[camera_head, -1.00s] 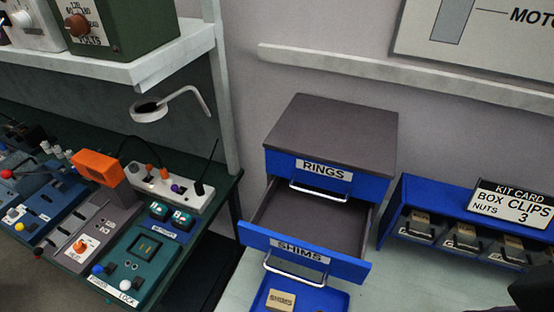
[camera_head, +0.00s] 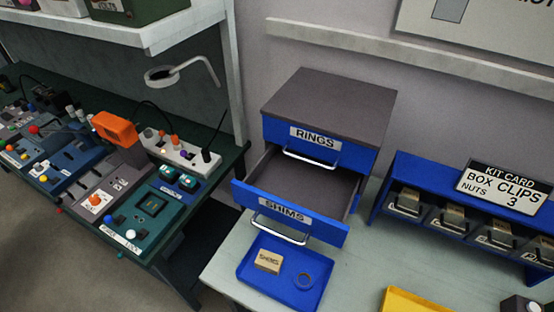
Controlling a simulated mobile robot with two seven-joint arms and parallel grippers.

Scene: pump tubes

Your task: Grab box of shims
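A small tan box labelled SHIMS (camera_head: 268,261) lies in the left part of a blue tray (camera_head: 290,295) on the pale table. Neither of my grippers shows clearly in the head view.
The drawer labelled RINGS (camera_head: 315,141) is shut above the open one. A blue bin rack (camera_head: 405,168) with a kit card (camera_head: 504,190) stands at the right. A yellow tray (camera_head: 412,302) is at the bottom edge. A bench with devices (camera_head: 140,222) is at the left.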

